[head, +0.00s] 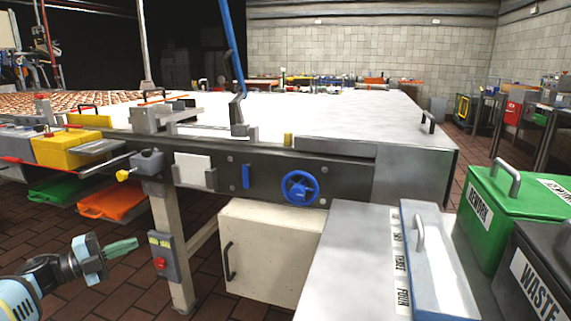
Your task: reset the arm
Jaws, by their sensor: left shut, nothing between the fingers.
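My left gripper (121,247) shows at the lower left of the head view, at the end of my left arm (45,277). Its greenish fingers are together and point to the right, with nothing between them. It hangs in free air above the brick floor, left of the grey switch box with a red button (160,262) on the machine's leg, and looks apart from it. My right gripper is not in view.
A long machine with a white top (330,115) and a blue handwheel (300,187) spans the middle. Below it stand a cream cabinet (270,255) and an orange tray (112,201). A grey counter (345,260), a green REWORK bin (520,205) and a black WASTE bin (535,265) fill the right.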

